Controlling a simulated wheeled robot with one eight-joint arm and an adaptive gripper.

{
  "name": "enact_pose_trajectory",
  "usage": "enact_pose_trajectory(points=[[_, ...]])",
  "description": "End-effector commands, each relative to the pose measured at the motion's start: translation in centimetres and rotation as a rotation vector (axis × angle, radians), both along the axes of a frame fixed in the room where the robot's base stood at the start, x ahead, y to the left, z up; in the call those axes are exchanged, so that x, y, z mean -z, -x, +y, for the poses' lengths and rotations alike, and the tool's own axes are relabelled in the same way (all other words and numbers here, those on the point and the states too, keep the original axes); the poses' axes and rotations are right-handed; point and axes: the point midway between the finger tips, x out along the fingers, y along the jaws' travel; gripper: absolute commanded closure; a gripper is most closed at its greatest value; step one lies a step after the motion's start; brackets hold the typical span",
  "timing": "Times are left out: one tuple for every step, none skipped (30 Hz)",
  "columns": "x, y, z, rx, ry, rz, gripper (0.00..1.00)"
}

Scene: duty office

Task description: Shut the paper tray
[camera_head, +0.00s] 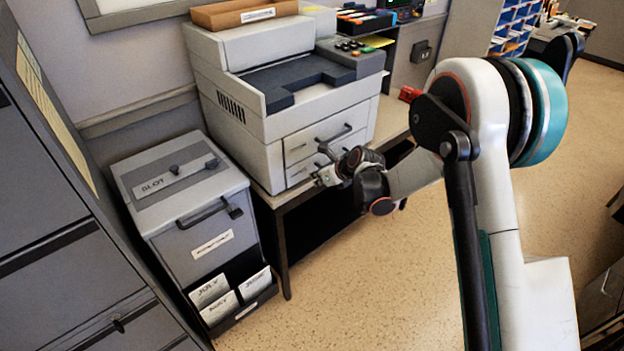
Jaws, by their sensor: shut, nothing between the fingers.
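A grey and white printer (285,105) stands on a desk against the wall. Its front has an upper paper tray (306,143) with a dark bar handle (345,133), and a lower drawer (302,172) below. From this angle both fronts look about flush with the body, though my arm covers the right part of the lower one. My gripper (324,178) is shut and empty, close in front of the lower drawer. I cannot tell whether it touches the front.
A grey cabinet (187,190) with a slot, a handle and an open bin of cards stands left of the desk (392,118). Dark drawers (45,235) fill the left edge. A brown box (244,12) lies on the printer. The speckled floor (350,290) in front is clear.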

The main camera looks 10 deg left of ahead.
Motion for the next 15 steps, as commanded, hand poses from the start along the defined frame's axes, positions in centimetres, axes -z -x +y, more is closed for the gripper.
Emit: enact_pose_trajectory(points=[[0.2, 0.0, -1.1, 0.002, 0.001, 0.002, 1.0], [0.1, 0.1, -1.7, 0.001, 0.001, 0.002, 1.0], [-1.2, 0.7, -2.1, 0.0, 0.001, 0.003, 1.0], [-1.7, 1.0, -2.4, 0.0, 0.001, 0.003, 1.0], [-2.3, 1.4, -2.8, -0.001, 0.002, 0.002, 1.0], [-2.9, 1.7, -3.3, -0.001, 0.002, 0.002, 1.0], [-3.4, 2.0, -3.7, 0.0, 0.002, 0.002, 1.0], [-3.8, 2.3, -4.1, 0.0, 0.003, 0.002, 1.0], [-4.4, 2.6, -4.5, -0.001, 0.003, 0.003, 1.0], [-4.7, 2.9, -4.8, -0.001, 0.003, 0.003, 1.0], [-5.1, 3.2, -5.1, -0.001, 0.002, 0.004, 1.0], [-5.5, 3.5, -5.4, -0.002, 0.003, 0.003, 1.0], [-5.8, 3.6, -5.7, -0.002, 0.003, 0.003, 1.0], [-6.0, 3.8, -5.9, -0.001, 0.002, 0.004, 1.0], [-6.3, 4.0, -6.2, -0.001, 0.002, 0.004, 1.0]])
